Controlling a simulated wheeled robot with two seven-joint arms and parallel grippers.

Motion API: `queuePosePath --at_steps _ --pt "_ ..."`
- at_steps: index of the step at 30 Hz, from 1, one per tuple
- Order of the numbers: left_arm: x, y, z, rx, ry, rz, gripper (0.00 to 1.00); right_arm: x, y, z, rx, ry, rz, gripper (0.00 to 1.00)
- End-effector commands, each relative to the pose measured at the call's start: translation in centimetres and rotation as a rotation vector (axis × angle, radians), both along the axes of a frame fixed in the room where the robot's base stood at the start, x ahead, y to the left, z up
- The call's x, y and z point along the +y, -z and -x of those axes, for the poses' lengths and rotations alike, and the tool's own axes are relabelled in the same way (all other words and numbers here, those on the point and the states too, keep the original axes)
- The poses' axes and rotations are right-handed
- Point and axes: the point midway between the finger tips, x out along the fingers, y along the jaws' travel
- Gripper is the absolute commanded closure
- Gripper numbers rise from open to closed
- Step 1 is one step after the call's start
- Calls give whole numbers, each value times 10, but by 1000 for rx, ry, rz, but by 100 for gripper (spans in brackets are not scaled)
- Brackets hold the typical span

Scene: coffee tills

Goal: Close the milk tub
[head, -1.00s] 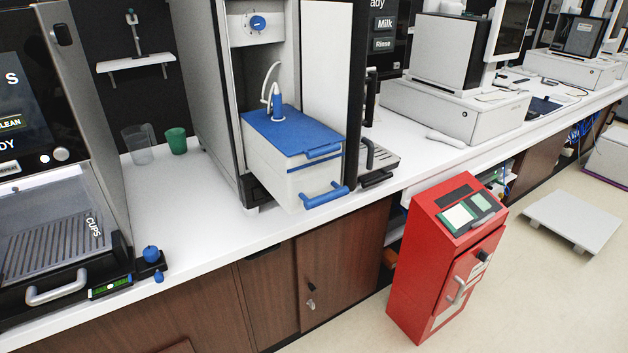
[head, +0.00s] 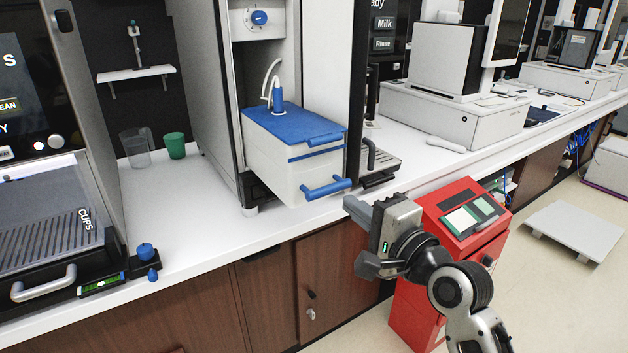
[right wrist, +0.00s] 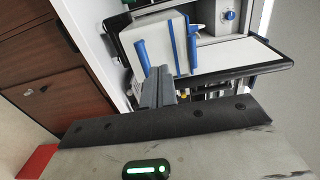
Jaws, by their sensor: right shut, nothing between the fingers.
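The milk tub (head: 293,168) is a white box with a blue lid and a blue front handle (head: 326,189). My left gripper is out of view.
The cooler's door (head: 327,60) stands open right of the tub. A red bin (head: 462,192) stands below my right arm. A drip tray with a spout (head: 378,165) is right of the tub. Clear and green cups (head: 175,145) stand left on the counter.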

Motion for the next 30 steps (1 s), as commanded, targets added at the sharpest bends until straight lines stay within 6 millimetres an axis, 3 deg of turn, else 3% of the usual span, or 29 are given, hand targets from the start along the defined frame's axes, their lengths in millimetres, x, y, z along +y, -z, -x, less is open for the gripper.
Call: queuePosePath --at_steps 15,21,30 --pt "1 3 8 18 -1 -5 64 61 -1 -83 -2 1 6 100" --pt "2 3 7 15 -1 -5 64 72 0 -99 -3 2 5 100" --pt "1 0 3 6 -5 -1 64 74 1 -102 -2 3 6 100"
